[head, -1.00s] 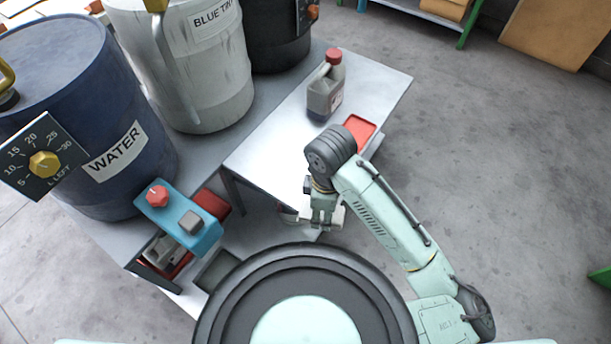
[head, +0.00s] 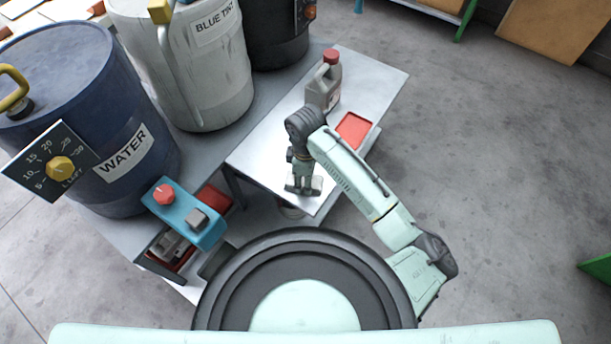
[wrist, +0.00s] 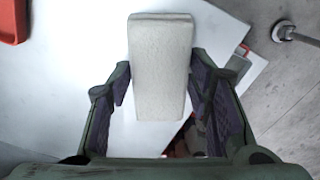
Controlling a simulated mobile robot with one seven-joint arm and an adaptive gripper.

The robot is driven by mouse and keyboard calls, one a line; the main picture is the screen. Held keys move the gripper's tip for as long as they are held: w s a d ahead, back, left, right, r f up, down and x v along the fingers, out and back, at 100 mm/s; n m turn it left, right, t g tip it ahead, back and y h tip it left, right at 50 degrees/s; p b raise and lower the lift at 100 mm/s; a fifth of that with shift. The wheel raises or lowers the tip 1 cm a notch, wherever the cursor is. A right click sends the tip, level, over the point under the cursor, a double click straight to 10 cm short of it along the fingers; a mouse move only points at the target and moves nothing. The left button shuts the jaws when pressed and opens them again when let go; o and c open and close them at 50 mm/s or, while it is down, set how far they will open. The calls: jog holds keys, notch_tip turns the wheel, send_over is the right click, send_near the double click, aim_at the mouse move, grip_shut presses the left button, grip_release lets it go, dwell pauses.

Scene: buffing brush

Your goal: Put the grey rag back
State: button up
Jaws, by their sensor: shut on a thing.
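The grey rag (wrist: 162,60) looks like a pale grey oblong pad in the wrist view. It lies between the two fingers of my gripper (wrist: 161,85), which is shut on it. In the head view my gripper (head: 304,186) points down at the near corner of the light metal table (head: 262,152). My wrist and fingers hide most of the rag there. I cannot tell whether the rag touches the table top.
A red tray (head: 352,130) lies at the table's right edge, beside my arm. A grey jug with a red cap (head: 331,72) stands behind my wrist. A blue control box (head: 183,213) and large drums, one marked WATER (head: 125,155), stand left. The table's left part is clear.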

jog(key=shift+f, duration=0.25)
jog(key=o, duration=1.2)
jog(key=shift+r, duration=0.1)
notch_tip(320, 180, up, 12)
jog(key=shift+r+b, duration=0.2)
jog(key=shift+b, duration=0.15)
